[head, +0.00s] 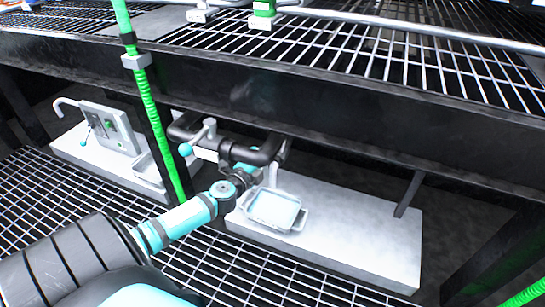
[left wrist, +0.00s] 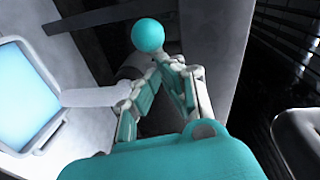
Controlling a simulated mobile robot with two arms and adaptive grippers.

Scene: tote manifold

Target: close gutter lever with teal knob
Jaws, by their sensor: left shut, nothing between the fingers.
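In the head view my left arm reaches under the black beam to the dark pipe (head: 262,152). My left gripper (head: 266,172) is beside the pipe, partly hidden there. In the left wrist view the left gripper (left wrist: 160,68) is shut and empty. A round teal knob (left wrist: 148,34) shows just beyond its fingertips; I cannot tell whether they touch. A pale grey bar (left wrist: 92,97) runs in from the left near the fingers. In the head view another teal knob (head: 186,149) is on a lever at the pipe's left end. My right gripper is not in view.
A tray with a pale blue inside (head: 272,210) sits on a light slab (head: 350,230) below the gripper. A green hose (head: 160,120) hangs left of the pipe. A grey box (head: 108,127) stands farther left. The black beam (head: 300,100) crosses above.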

